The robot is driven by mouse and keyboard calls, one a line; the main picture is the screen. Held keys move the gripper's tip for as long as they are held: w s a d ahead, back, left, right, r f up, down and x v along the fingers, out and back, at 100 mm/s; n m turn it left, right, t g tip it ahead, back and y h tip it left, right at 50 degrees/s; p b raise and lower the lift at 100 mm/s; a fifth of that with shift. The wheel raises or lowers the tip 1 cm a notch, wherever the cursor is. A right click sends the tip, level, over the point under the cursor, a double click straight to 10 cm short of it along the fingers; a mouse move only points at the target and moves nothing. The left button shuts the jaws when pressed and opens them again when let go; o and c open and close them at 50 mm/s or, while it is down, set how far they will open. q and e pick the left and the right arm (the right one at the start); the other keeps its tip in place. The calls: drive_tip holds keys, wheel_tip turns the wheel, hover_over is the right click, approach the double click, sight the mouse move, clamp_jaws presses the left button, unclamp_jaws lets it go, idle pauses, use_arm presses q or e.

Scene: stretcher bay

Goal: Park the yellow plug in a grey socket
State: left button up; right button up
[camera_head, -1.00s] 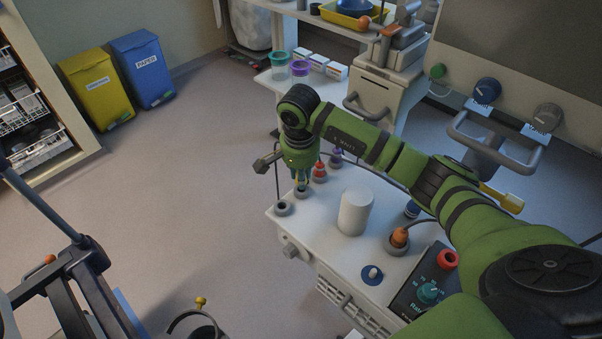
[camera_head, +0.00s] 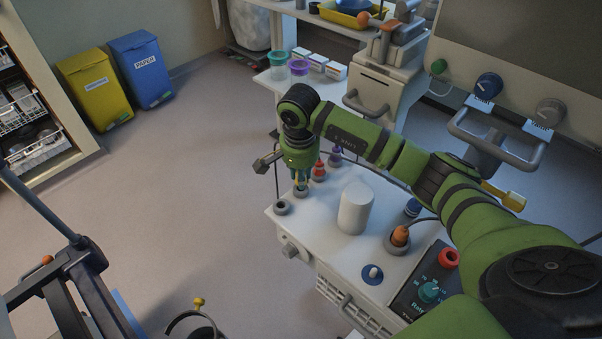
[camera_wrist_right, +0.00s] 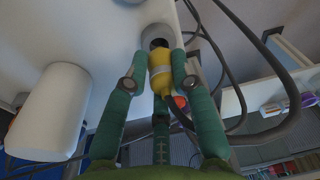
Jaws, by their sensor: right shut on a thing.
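The yellow plug (camera_wrist_right: 160,72) is between the fingers of my right gripper (camera_wrist_right: 160,70), which is shut on it. In the wrist view its front end is at the dark hole of a grey socket (camera_wrist_right: 152,33); how far it is in, if at all, I cannot tell. In the head view my right gripper (camera_head: 301,181) points down over that grey socket (camera_head: 302,192) on the white cabinet top (camera_head: 318,218). Another grey socket (camera_head: 282,207) beside it, near the corner, is empty with a dark hole. My left gripper is not in view.
A red plug (camera_head: 319,172) and a purple plug (camera_head: 336,156) stand close behind my gripper. A white cylinder (camera_head: 355,209) stands to the right. An orange plug (camera_head: 400,236) and a blue one (camera_head: 412,207) are further right. Dark cables (camera_wrist_right: 238,60) run beside the fingers.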

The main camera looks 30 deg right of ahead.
drive_tip(key=shift+f+b, duration=1)
drive_tip(key=shift+f, duration=0.05)
drive_tip(key=o, duration=1.1)
drive_tip(key=shift+c, duration=0.2)
